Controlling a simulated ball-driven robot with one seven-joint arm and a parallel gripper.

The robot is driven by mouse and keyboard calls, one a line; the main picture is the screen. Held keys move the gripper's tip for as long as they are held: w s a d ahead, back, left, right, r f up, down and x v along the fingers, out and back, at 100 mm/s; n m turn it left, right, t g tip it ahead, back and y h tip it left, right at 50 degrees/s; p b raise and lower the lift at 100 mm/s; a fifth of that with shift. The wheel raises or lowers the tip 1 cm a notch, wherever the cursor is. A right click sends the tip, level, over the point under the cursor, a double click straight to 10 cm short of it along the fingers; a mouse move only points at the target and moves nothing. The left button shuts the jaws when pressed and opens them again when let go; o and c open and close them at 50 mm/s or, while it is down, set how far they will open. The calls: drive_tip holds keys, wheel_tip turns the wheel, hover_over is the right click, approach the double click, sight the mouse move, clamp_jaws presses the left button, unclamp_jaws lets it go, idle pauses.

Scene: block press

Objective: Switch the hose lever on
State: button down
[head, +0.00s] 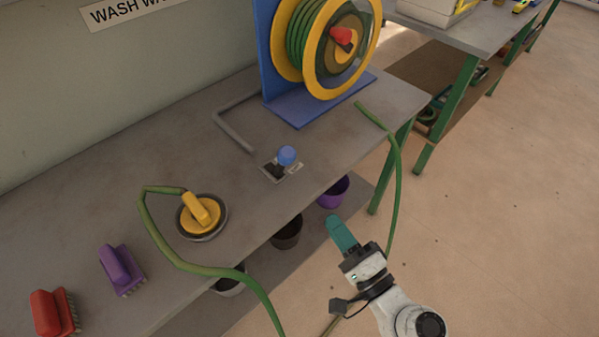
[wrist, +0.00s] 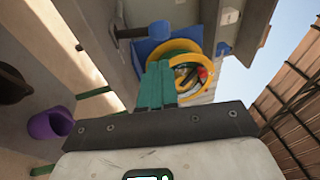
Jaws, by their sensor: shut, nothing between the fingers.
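The hose lever (head: 286,157) has a round blue knob on a dark stem. It stands on a small labelled plate (head: 283,171) on the grey bench, in front of the hose reel. Its blue knob (wrist: 158,30) also shows near the top of the wrist view, beyond my fingers. My gripper (head: 335,222) has teal fingers and is shut and empty. It is off the front edge of the bench, to the right of and nearer than the lever, and apart from it. My teal fingers (wrist: 158,68) point up in the wrist view.
A yellow hose reel (head: 340,45) on a blue stand is at the bench's back right. A green hose (head: 393,190) hangs off the front edge near my gripper. A yellow-handled tool (head: 199,214), purple brush (head: 121,269) and red brush (head: 54,312) lie left. Buckets (head: 334,192) stand below.

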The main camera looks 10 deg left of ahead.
idle(0.3)
drive_tip(key=p, duration=0.3)
approach(287, 156)
drive_tip(key=w+a, duration=0.1)
drive_tip(key=w, duration=0.1)
drive_tip(key=w+a+f, duration=0.1)
drive_tip(key=w, duration=0.1)
drive_tip(key=shift+a, duration=0.35)
drive_tip(key=shift+w+a+r, duration=0.1)
drive_tip(key=shift+w+a, duration=0.35)
drive_tip(key=shift+w, duration=0.1)
drive_tip(key=shift+r+p, duration=0.15)
drive_tip(key=shift+p, duration=0.4)
drive_tip(key=shift+w+a+r+p, duration=0.15)
drive_tip(key=shift+a+r+p, duration=0.15)
drive_tip(key=shift+p, duration=0.4)
drive_tip(key=shift+w+a+r+g+h+p, duration=0.35)
drive_tip(key=shift+r+g+h+p, duration=0.1)
drive_tip(key=shift+p, duration=0.7)
drive_tip(key=shift+w+a+r+p, duration=0.35)
drive_tip(key=shift+w+a+p, duration=0.2)
drive_tip(key=shift+a+p, duration=0.2)
drive_tip(key=s+a+b+x, duration=0.1)
drive_tip(key=b+x, duration=0.1)
drive_tip(key=x, duration=0.6)
drive_tip(key=shift+a+r+b, duration=0.2)
drive_tip(key=shift+r+b, duration=0.15)
